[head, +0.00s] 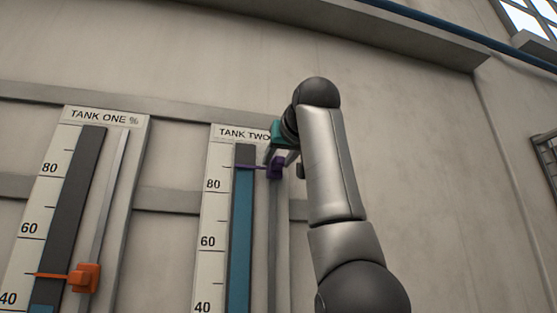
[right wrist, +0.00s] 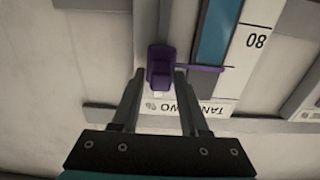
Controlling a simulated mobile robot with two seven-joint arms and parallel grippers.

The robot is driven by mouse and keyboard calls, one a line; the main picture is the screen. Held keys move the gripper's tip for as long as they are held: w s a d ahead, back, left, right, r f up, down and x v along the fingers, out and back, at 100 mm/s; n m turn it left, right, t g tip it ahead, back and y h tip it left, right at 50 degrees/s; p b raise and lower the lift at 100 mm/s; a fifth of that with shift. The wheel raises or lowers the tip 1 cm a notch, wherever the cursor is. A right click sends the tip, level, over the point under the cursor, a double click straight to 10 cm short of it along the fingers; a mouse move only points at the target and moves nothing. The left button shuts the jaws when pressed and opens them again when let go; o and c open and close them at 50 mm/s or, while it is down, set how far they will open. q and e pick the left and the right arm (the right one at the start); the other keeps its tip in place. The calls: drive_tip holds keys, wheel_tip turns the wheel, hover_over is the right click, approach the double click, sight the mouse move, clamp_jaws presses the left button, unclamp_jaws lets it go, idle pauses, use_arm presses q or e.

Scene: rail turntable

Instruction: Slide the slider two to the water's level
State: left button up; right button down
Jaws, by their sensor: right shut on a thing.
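The tank two gauge (head: 215,215) has a scale strip, a blue water column (head: 240,225) and a rail (head: 273,240) on its right. The water's top is a little above the 80 mark, with dark tube above it. The purple slider two (head: 274,168) is on the rail, its thin pointer reaching left across the tube at about the water's top edge. My right gripper (head: 281,158) is shut on the slider. In the right wrist view the purple slider (right wrist: 160,68) sits between the fingertips, and its pointer lies where blue meets dark. My left gripper is not in view.
The tank one gauge (head: 53,180) stands to the left, with an orange slider (head: 84,278) just above its low water. A blue pipe (head: 450,32) runs along a ledge at the upper right.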

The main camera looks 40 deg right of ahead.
drive_tip(key=c, duration=0.7)
unclamp_jaws()
drive_tip(key=shift+s, duration=0.1)
drive_tip(key=shift+s+a, duration=0.15)
drive_tip(key=shift+s, duration=0.05)
drive_tip(key=b+v, duration=0.5)
drive_tip(key=v, duration=0.9)
drive_tip(key=shift+s+a, duration=0.2)
drive_tip(key=shift+s, duration=0.15)
